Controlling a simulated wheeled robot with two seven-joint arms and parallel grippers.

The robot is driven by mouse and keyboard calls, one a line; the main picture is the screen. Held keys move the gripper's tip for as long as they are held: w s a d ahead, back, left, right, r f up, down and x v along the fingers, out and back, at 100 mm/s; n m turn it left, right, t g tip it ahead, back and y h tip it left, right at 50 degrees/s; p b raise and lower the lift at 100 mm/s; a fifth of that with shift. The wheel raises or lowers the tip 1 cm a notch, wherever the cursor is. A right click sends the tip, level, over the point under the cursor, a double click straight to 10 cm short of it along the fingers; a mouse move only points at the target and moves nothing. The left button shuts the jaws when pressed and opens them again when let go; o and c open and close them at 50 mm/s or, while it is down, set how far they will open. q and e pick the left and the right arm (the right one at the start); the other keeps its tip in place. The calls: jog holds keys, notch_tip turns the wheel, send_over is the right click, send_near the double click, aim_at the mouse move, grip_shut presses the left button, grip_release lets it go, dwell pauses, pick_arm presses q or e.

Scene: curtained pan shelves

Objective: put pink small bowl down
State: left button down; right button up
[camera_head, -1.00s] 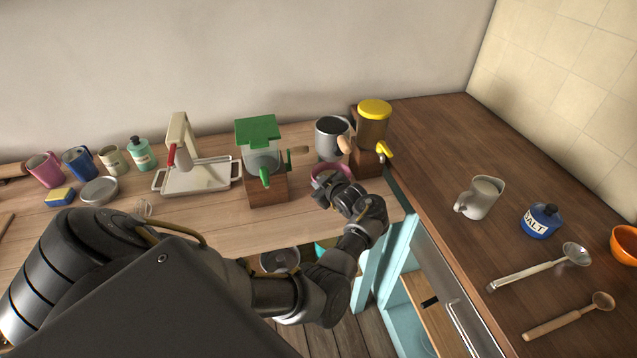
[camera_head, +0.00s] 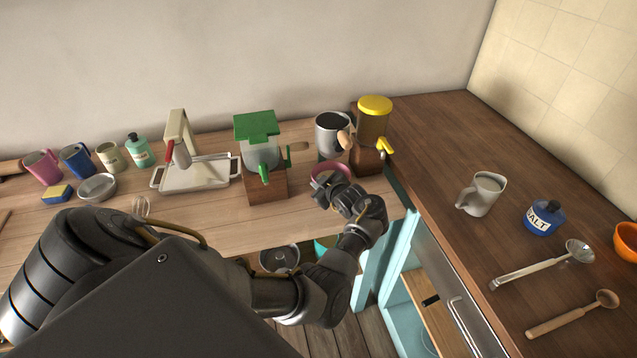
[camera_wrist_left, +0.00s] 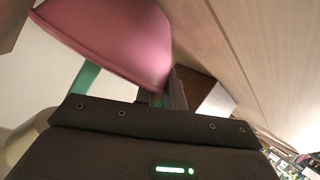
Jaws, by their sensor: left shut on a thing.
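The pink small bowl (camera_head: 329,170) is on or just above the wooden counter (camera_head: 216,215), between the green-topped grinder and the yellow-lidded dispenser. My left gripper (camera_head: 331,187) is at its near rim and partly covers it. In the left wrist view the bowl (camera_wrist_left: 125,38) fills the upper left, and the left gripper's fingers (camera_wrist_left: 168,95) are shut on its rim. Whether the bowl's base touches the counter is hidden. My right gripper is not in view.
A green-topped grinder (camera_head: 261,150) stands left of the bowl. A metal mug (camera_head: 331,134) and a yellow-lidded dispenser (camera_head: 373,125) stand close behind and to the right. Bare counter lies in front and left. The counter's front edge is near, with an open lower shelf below.

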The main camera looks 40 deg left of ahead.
pick_arm(q)
jog(key=shift+f, duration=0.1)
jog(key=c, duration=1.4)
grip_release()
